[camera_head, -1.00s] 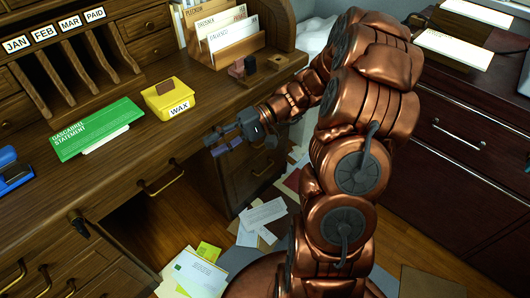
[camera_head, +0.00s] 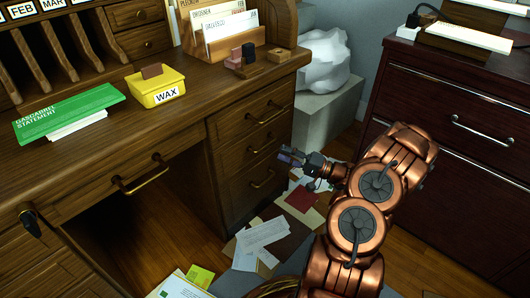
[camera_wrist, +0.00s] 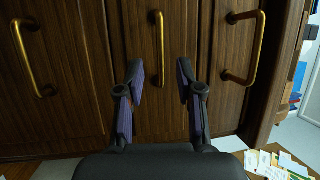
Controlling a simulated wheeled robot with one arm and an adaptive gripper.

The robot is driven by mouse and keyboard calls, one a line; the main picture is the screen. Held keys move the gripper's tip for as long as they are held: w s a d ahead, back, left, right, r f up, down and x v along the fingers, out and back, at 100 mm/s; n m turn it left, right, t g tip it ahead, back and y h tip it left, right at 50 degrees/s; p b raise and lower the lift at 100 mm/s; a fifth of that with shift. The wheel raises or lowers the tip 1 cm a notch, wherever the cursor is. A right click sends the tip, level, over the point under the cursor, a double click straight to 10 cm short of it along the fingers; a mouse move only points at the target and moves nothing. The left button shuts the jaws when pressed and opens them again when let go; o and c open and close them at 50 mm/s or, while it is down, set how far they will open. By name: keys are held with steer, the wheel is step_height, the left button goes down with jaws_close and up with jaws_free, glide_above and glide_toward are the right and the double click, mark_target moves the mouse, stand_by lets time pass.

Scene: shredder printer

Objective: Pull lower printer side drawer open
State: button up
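The wooden desk's right pedestal has a stack of drawers with brass handles: upper handle (camera_head: 266,113), middle handle, and lower handle (camera_head: 263,181). The drawers look shut. My gripper (camera_head: 291,157) is in front of the pedestal, at about the height of the lower drawers. In the wrist view my gripper (camera_wrist: 160,85) is open and empty. Its fingers point at the drawer fronts, with the middle handle (camera_wrist: 159,50) between them in the picture. One handle (camera_wrist: 32,60) is to the left and another (camera_wrist: 246,50) to the right. No handle is visibly gripped.
A dark cabinet (camera_head: 450,170) with silver handles stands to the right, leaving a floor gap. Papers (camera_head: 262,236) lie on the floor below the drawers. A grey block with white crumpled material (camera_head: 325,65) stands behind. The desktop holds a yellow wax tray (camera_head: 160,88).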

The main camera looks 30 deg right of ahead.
mark_target(265, 146)
steer(key=shift+b+x, duration=1.1)
steer(key=shift+x, duration=2.7)
jaws_close()
